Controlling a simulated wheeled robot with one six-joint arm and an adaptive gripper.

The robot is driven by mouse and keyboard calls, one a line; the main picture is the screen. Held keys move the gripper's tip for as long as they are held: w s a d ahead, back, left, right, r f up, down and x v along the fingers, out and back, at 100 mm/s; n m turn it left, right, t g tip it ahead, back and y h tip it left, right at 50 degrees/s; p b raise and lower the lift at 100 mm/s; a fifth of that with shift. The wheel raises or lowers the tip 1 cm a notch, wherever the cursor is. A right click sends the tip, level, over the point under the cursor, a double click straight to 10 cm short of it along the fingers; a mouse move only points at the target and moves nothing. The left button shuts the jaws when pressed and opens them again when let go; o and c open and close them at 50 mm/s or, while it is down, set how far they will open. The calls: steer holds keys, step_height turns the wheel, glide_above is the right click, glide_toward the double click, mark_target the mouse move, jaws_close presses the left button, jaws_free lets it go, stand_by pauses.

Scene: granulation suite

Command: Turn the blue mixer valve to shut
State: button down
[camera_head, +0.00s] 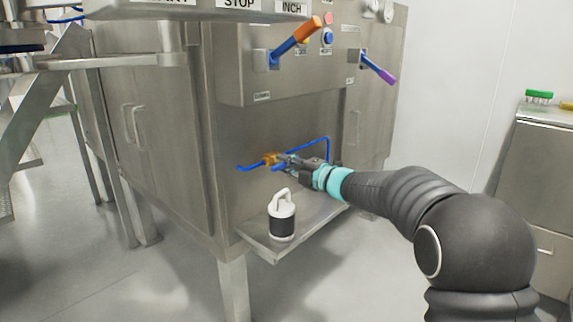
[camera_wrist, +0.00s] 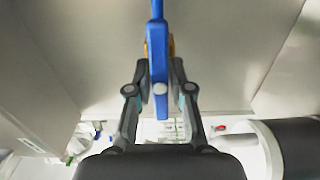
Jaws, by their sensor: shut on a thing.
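The blue mixer valve is on the front of the steel cabinet, with a brass body (camera_head: 269,159) and thin blue pipe (camera_head: 310,143) running to both sides. My gripper (camera_head: 283,161) is at the valve, just right of the brass body. In the wrist view the blue handle (camera_wrist: 157,50) lies between the fingers of my gripper (camera_wrist: 160,82), which are shut on it. A bit of brass shows behind the handle. In the head view my fingers hide part of the handle, so its exact angle is hard to tell there.
A white and black canister (camera_head: 282,222) with a top handle stands on a steel shelf (camera_head: 268,248) below the valve. Above are an orange-and-blue lever (camera_head: 297,39), a purple-tipped lever (camera_head: 378,68) and push buttons. A steel cabinet (camera_head: 540,160) stands at right.

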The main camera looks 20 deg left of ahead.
steer(key=shift+r+m+p, duration=0.1)
steer(key=shift+m+p, duration=0.2)
steer(key=shift+p, duration=0.05)
steer(key=m+p, duration=0.2)
steer(key=p, duration=0.1)
steer(key=shift+r+m, duration=0.1)
steer(key=shift+m, duration=0.3)
steer(key=m+p, duration=0.5)
steer(key=shift+m, duration=0.3)
steer(key=m+p, duration=0.3)
steer(key=m, duration=0.1)
steer(key=shift+f+m+p, duration=0.15)
steer(key=shift+m+p, duration=0.1)
steer(key=shift+m, duration=0.95)
steer(key=shift+f+m+p, duration=0.1)
steer(key=shift+m+p, duration=0.1)
steer(key=shift+m, duration=1)
steer(key=c, duration=1)
jaws_free()
steer(key=shift+c, duration=0.2)
